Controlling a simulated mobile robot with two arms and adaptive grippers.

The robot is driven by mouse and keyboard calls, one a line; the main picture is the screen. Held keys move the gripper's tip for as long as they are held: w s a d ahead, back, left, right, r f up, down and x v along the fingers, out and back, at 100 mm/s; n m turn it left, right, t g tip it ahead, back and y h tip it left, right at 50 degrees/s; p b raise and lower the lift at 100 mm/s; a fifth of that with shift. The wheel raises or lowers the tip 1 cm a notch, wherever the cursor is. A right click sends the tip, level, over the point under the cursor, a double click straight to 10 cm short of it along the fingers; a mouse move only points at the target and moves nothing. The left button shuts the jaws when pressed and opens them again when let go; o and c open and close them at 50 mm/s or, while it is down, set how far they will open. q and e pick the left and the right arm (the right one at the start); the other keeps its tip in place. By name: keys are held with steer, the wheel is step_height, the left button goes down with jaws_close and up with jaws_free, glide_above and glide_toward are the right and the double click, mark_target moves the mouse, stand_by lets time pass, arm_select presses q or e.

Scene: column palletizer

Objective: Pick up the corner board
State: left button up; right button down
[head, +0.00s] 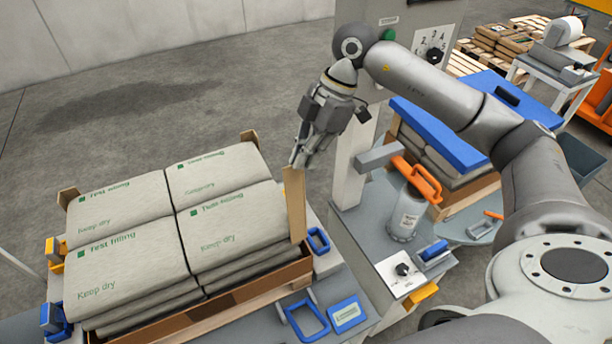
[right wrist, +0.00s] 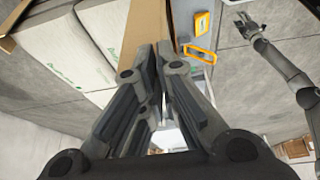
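The corner board (head: 295,204) is a narrow brown strip standing upright at the near right corner of the sack stack. My right gripper (head: 299,160) is at its top end, coming from above. In the right wrist view the fingers (right wrist: 158,52) are close together with the board (right wrist: 147,22) at their tips, and they look shut on its edge. The board's lower end is beside the pallet's corner. My left gripper (right wrist: 243,20) shows only small at the top right of the right wrist view, away from the stack. Its fingers are too small to judge.
Grey sacks (head: 217,175) lie stacked on a pallet with a brown tray edge (head: 265,283). Other brown corner pieces (head: 249,138) stand at its corners. Open floor lies behind.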

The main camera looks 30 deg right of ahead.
step_height(320, 180, up, 23)
steer(key=p, duration=1.1)
stand_by(0.8)
steer(key=shift+f, duration=0.2)
